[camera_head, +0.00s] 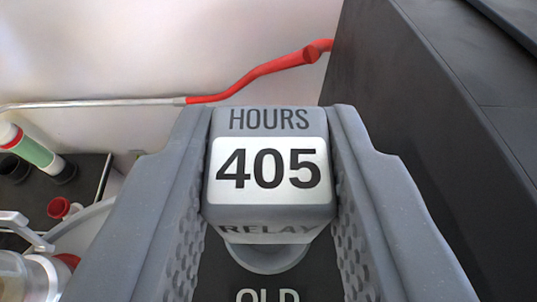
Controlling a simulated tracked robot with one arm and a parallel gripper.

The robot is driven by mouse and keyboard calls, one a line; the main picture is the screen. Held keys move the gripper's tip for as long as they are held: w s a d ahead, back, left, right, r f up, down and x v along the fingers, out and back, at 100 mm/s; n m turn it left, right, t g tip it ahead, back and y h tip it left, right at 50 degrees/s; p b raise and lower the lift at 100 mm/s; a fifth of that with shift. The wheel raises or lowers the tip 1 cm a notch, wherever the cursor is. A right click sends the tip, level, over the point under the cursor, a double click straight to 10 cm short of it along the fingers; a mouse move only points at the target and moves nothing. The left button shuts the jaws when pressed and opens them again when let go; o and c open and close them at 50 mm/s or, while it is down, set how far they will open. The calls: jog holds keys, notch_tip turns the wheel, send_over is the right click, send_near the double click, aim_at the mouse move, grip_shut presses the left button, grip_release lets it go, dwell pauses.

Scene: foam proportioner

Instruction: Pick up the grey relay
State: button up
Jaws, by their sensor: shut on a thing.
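The grey relay (268,218) is a small block with a white label reading 405 and the words HOURS and RELAY on it. It sits between the two fingers of my gripper (270,160), at the centre of the view. Both textured grey fingers press against its left and right sides, so my gripper is shut on it. Below the relay is a dark surface with the word OLD (267,295) partly cut off by the lower edge. Whether the relay touches that surface cannot be told.
A large black cabinet (430,130) stands close on the right. A red-handled metal bar (255,75) runs across the back. At the left are a green and white cylinder (33,150), a small red cap (59,207) and a metal fitting (30,275). A pale wall fills the background.

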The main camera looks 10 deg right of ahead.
aim_at(261, 176)
notch_tip(261, 176, up, 9)
jog(key=p, duration=0.6)
jog(key=shift+a+r, duration=0.1)
jog(key=shift+r, duration=0.1)
notch_tip(261, 176, up, 10)
jog(key=shift+f, duration=0.25)
dwell(0.3)
